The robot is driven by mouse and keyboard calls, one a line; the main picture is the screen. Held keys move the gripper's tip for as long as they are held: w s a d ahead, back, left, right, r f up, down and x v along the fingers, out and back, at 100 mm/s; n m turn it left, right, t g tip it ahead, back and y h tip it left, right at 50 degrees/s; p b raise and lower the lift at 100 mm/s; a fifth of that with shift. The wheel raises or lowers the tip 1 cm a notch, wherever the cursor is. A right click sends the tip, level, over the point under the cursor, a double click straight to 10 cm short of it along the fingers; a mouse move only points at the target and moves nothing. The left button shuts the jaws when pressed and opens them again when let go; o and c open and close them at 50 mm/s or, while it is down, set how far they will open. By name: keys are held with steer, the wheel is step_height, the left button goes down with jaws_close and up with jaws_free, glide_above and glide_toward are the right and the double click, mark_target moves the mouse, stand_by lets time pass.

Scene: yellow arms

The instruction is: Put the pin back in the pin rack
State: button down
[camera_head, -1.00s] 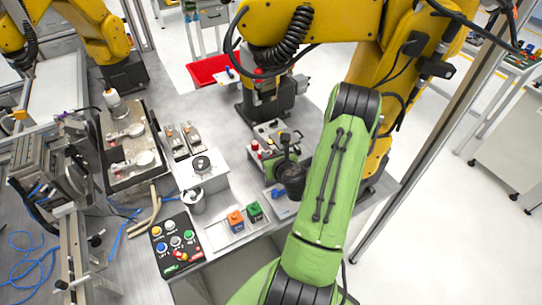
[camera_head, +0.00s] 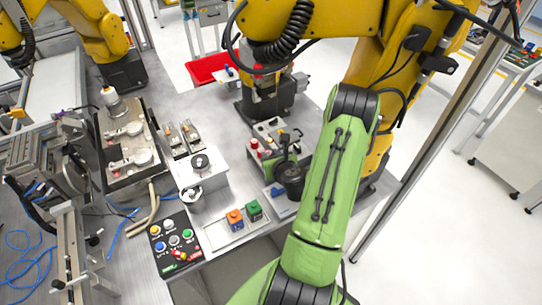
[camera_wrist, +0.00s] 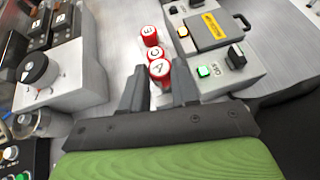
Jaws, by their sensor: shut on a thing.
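In the wrist view, three red pins with white lettered tops stand in a row. The nearest pin, marked A (camera_wrist: 159,69), is between the fingertips of my gripper (camera_wrist: 160,74), which is shut on it. A pin marked C (camera_wrist: 155,52) and another lettered pin (camera_wrist: 149,33) stand just beyond, outside the fingers. The pin rack under them is mostly hidden, so I cannot tell whether pin A is seated. In the head view, my gripper (camera_head: 282,152) is at the back of the bench beside a red pin (camera_head: 254,144).
A grey box with a green-lit switch (camera_wrist: 205,71) stands close right of the fingers. A white box with a black knob (camera_wrist: 36,68) is at left. In the head view, orange (camera_head: 235,217) and green (camera_head: 254,208) blocks and a button panel (camera_head: 174,245) lie nearer.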

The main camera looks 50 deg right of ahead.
steer(key=shift+f+b, duration=1.4)
steer(key=shift+f, duration=0.25)
steer(key=c, duration=0.8)
jaws_free()
